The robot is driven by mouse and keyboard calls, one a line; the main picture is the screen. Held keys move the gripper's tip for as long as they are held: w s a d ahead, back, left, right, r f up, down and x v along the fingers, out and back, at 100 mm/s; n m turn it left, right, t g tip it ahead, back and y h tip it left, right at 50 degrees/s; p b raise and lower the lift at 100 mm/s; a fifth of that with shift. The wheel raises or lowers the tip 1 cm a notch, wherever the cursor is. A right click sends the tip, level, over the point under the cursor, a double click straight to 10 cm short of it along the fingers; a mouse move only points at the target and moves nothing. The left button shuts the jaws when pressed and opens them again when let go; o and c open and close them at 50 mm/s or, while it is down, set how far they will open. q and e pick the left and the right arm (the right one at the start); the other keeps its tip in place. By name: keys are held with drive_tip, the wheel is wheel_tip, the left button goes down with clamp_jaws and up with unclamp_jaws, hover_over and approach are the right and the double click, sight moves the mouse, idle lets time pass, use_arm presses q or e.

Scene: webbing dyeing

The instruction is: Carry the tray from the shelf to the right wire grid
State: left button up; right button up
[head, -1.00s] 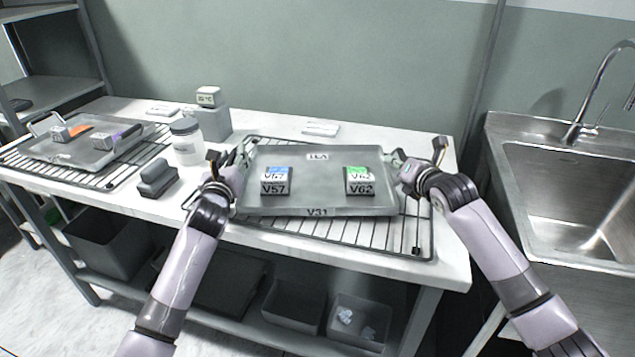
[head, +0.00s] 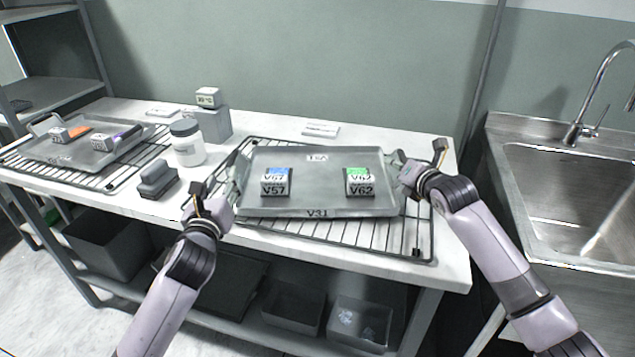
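The grey metal tray (head: 320,190), marked V31 on its front edge, lies on the right wire grid (head: 345,233) on the white bench. It carries a blue-topped block V57 (head: 275,187) and a green-topped block V62 (head: 360,187). My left gripper (head: 205,200) is apart from the tray, at its front left near the bench edge; it looks open and empty. My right gripper (head: 420,163) is at the tray's right handle, with its outer finger standing away from the handle; it looks open. Whether its inner finger touches the handle is hard to tell.
A second tray (head: 60,150) with blocks lies on the left wire grid (head: 128,172). A white jar (head: 187,145), a dark grey stapler-like object (head: 157,182) and a grey box with a display (head: 210,118) stand between. A sink (head: 570,190) is at right, a shelf rack (head: 55,95) at left.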

use_arm(q)
drive_tip(key=shift+s, duration=0.85)
use_arm(e)
drive_tip(key=shift+s+d, duration=0.1)
drive_tip(key=shift+s, duration=0.1)
drive_tip(key=v, duration=1.1)
drive_tip(key=shift+s+r, duration=0.1)
drive_tip(key=shift+s, duration=0.2)
